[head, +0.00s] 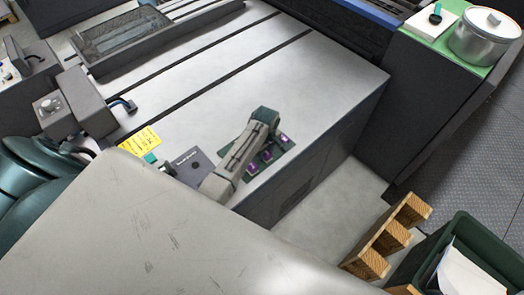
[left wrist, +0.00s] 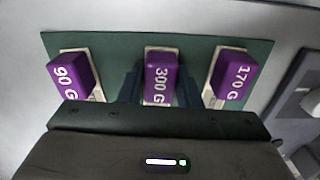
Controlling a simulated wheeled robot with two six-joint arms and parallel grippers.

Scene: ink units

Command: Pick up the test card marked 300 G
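The test card marked 300 G (left wrist: 160,82) is a purple block in a pale holder, the middle one of three on a dark green mat (left wrist: 115,44). The 90 G card (left wrist: 73,78) is to its left and the 170 G card (left wrist: 231,75) to its right. My left gripper (left wrist: 159,92) is open, with one dark finger on each side of the 300 G card; I cannot tell whether either touches it. In the head view the purple cards (head: 267,156) show beside my left gripper (head: 257,152), whose fingertips are mostly hidden by the arm. My right gripper is out of view.
The mat lies near the right edge of a grey machine top (head: 330,80). A yellow label (head: 139,141) and a dark plate (head: 188,165) lie left of my arm. A metal pot (head: 487,38), wooden pallet (head: 388,240) and green bin (head: 425,262) stand at the right.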

